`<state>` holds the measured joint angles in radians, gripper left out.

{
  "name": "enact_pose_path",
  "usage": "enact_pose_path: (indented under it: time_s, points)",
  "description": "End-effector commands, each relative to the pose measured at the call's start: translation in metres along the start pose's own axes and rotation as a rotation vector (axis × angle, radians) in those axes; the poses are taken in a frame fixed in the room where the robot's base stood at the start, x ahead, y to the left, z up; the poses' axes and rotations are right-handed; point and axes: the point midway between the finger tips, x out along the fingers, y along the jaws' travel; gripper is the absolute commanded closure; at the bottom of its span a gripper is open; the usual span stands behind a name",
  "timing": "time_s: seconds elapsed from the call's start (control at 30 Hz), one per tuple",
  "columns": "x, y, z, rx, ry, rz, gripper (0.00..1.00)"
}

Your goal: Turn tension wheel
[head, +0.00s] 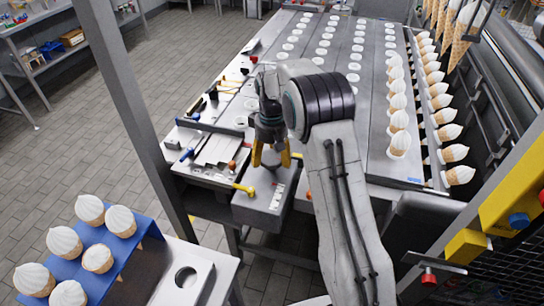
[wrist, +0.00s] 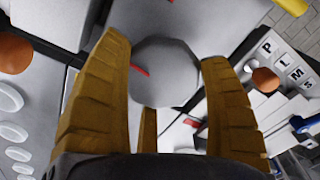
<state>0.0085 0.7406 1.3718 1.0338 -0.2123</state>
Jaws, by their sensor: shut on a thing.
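The tension wheel is most likely the grey faceted knob (wrist: 165,75) in the wrist view, with a short red mark at its left edge. My gripper (wrist: 165,50) has its yellow-brown fingers on both sides of this knob and is shut on it; a third finger shows below. In the head view my gripper (head: 271,158) points down over a grey box at the front of the machine. There the knob is mostly hidden by the fingers.
In the wrist view an orange knob (wrist: 265,80) sits near letter labels (wrist: 290,62). In the head view a yellow handle (head: 244,189) and a blue handle (head: 187,155) stick out left of my gripper. A blue rack (head: 118,245) of cones stands lower left. Cones line the conveyor at right.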

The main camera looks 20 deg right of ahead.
Motion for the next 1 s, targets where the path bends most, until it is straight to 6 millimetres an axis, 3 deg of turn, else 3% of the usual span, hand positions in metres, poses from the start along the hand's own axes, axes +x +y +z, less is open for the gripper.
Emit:
enact_pose_path:
  time_s: [0.5,0.53,0.8,1.0]
  points:
    - [-0.0036,-0.0001,-0.0051,-0.019,0.019,0.004,0.6]
    - [-0.0036,-0.0001,-0.0051,-0.019,0.019,0.004,0.25]
    - [-0.0018,-0.0003,-0.0029,-0.018,0.011,0.002,0.01]
    - [-0.001,-0.0003,-0.002,-0.018,0.007,0.002,0.01]
